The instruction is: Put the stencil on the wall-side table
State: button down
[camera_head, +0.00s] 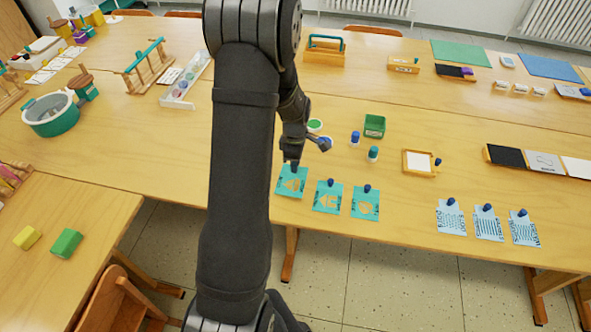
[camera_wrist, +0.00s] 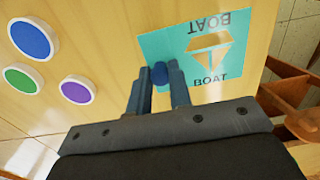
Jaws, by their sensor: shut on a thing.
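The boat stencil (camera_head: 292,184) is a teal card with a boat cutout and a blue knob, at the left end of a row of teal cards on the long middle table (camera_head: 390,230). It also shows in the wrist view (camera_wrist: 228,32), with the word BOAT on it. My gripper (camera_wrist: 160,76) is shut on its blue knob; in the head view my gripper (camera_head: 294,163) is over the card. I cannot tell whether the card touches the table. Another table (camera_head: 375,75) stands behind, nearer the radiator wall.
House (camera_head: 327,199) and another teal stencil (camera_head: 366,204) lie close to the right. Blue-lettered cards (camera_head: 488,224) lie further right. Colored discs, a green box (camera_head: 374,126) and a wooden tray (camera_head: 419,170) stand behind. The back table carries a wooden toolbox (camera_head: 324,58) and green mat (camera_head: 472,54).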

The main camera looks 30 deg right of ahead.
jog(key=shift+f, duration=2)
jog(key=shift+f, duration=0.1)
jog(key=c, duration=1.3)
grip_release()
notch_tip(320, 180, up, 12)
jog(key=shift+r, duration=0.1)
notch_tip(320, 180, down, 12)
jog(key=shift+f, duration=0.1)
jog(key=shift+r, duration=1.3)
